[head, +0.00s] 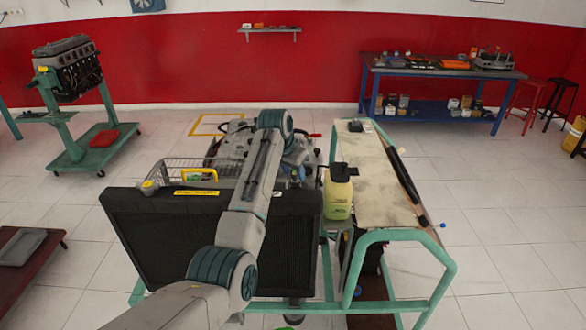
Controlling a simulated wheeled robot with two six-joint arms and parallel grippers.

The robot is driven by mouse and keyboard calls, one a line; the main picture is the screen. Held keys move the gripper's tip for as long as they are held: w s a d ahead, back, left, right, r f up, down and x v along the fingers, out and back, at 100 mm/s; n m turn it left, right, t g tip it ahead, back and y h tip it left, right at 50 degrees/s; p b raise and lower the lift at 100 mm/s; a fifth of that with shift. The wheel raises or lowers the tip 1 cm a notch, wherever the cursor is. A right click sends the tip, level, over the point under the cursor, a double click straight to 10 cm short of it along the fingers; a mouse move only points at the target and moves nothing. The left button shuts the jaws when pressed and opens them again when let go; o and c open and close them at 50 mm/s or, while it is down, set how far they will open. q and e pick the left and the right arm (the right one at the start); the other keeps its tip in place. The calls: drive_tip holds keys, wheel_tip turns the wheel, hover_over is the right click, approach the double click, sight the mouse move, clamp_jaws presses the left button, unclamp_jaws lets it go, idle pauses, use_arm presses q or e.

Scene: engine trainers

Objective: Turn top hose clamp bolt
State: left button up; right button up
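The engine trainer stands in front of me, with a wide black radiator (150,240) at its near side and a grey engine (233,143) behind it. My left arm reaches up across the radiator, and its wrist bends down over the engine. My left gripper (298,165) is small and partly hidden by my arm at the engine's right side, behind the radiator's top edge. Whether its fingers are open or shut does not show. I cannot make out the top hose, its clamp or the bolt. My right gripper is out of view.
A yellow fluid bottle (338,192) with a black cap stands right of the radiator, beside a worn panel (375,170) on the green frame (440,270).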

use_arm(q)
clamp_jaws()
